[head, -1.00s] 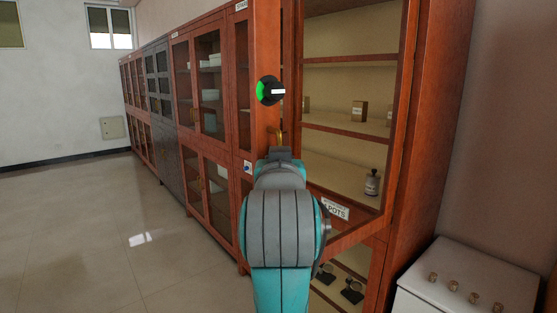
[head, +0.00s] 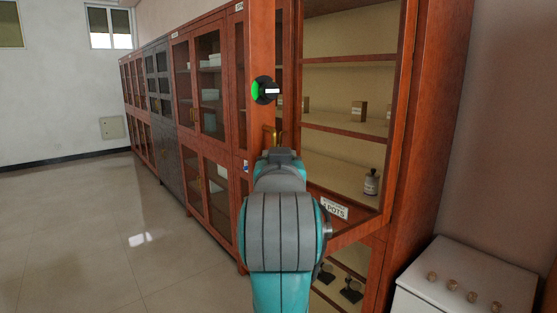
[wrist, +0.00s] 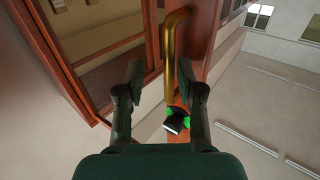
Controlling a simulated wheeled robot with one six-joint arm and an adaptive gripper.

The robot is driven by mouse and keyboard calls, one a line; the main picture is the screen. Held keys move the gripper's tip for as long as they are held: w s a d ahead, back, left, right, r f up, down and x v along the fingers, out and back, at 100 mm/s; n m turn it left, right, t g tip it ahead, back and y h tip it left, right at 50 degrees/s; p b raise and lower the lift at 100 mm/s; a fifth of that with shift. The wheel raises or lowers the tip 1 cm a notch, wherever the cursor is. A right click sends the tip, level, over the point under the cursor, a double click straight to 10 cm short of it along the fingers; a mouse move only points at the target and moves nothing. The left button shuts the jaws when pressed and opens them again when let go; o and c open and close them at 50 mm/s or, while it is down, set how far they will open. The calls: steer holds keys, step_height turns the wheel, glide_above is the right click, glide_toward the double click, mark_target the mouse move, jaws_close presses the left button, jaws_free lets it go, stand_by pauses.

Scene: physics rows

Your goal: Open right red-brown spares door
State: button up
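The red-brown spares door (head: 262,45) shows in the head view as a narrow upright frame, seen nearly edge-on, and appears to stand ajar. A black round knob with a green part (head: 266,90) is on it. In the wrist view the handle (wrist: 171,60) runs upright between the two fingers of my gripper (wrist: 166,80). The head view hides my fingers behind the wrist.
A glazed cabinet with shelves and a POTS label (head: 335,208) stands right of the door. A white unit with several knobs (head: 465,285) is at lower right. More cabinets (head: 200,95) line the wall to the left. The tiled floor (head: 90,230) at left is clear.

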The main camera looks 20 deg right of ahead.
steer(key=v, duration=0.7)
stand_by(0.3)
step_height(320, 180, down, 20)
steer(key=w+n+y, duration=0.1)
steer(key=n+y, duration=0.1)
steer(key=n, duration=0.2)
steer(key=s+f+n+y, duration=0.1)
steer(key=s+f, duration=0.3)
steer(key=f, duration=0.4)
steer(key=s+f+n+y, duration=0.15)
steer(key=s+f, duration=0.25)
steer(key=f, duration=0.5)
steer(key=s+d+f+g+y, duration=0.1)
steer(key=s+f, duration=0.4)
steer(key=s, duration=0.2)
steer(key=s+d+f+y, duration=0.1)
steer(key=s+f, duration=0.4)
steer(key=s, duration=0.3)
steer(key=s+d+m+g, duration=0.1)
steer(key=s+m, duration=0.1)
steer(key=s, duration=1.6)
steer(key=shift+d+f+m+h, duration=0.2)
steer(key=shift+f+m+h, duration=0.15)
steer(key=shift+f, duration=0.05)
